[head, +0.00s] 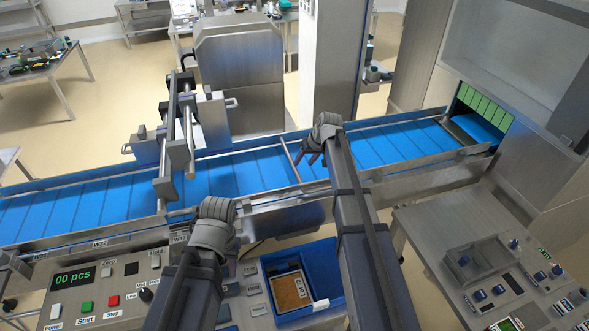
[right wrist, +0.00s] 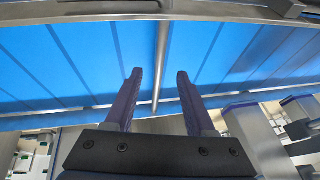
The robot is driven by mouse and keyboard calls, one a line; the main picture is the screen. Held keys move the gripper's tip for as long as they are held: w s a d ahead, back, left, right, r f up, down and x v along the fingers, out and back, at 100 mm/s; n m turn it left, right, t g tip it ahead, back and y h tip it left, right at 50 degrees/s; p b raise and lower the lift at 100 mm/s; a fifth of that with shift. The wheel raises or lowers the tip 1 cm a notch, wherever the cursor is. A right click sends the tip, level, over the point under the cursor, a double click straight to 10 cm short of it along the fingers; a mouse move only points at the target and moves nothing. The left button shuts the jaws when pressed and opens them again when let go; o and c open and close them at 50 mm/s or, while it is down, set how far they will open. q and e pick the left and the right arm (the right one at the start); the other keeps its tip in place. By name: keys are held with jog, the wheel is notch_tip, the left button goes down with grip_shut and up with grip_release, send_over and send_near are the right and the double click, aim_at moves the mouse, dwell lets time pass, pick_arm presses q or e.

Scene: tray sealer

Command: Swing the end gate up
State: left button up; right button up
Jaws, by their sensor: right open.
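A thin metal bar (head: 290,161) lies low across the blue conveyor belt (head: 235,175); it looks like the end gate. My right gripper (head: 309,160) is over the belt just right of the bar. In the right wrist view its fingers (right wrist: 158,75) are open, and the bar (right wrist: 161,50) shows between them in the picture. I cannot tell whether they touch it. My left gripper (head: 217,208) is in front of the belt's near rail, away from the bar; its fingertips are hard to make out.
A frame of upright metal bars (head: 172,130) stands over the belt on the left. A green-strip curtain (head: 484,108) hangs at the belt's right end. A blue bin (head: 327,267) and a control panel (head: 100,285) are in front. The belt is empty around the bar.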

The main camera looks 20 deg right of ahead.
aim_at(297, 172)
jog(key=b+x, duration=0.6)
jog(key=x, duration=0.1)
jog(key=shift+w+a+f+b, duration=0.1)
jog(key=shift+w+f+b, duration=0.05)
jog(key=shift+f+b, duration=0.2)
jog(key=shift+r, duration=0.1)
jog(key=shift+c, duration=0.2)
grip_shut()
dwell(0.9)
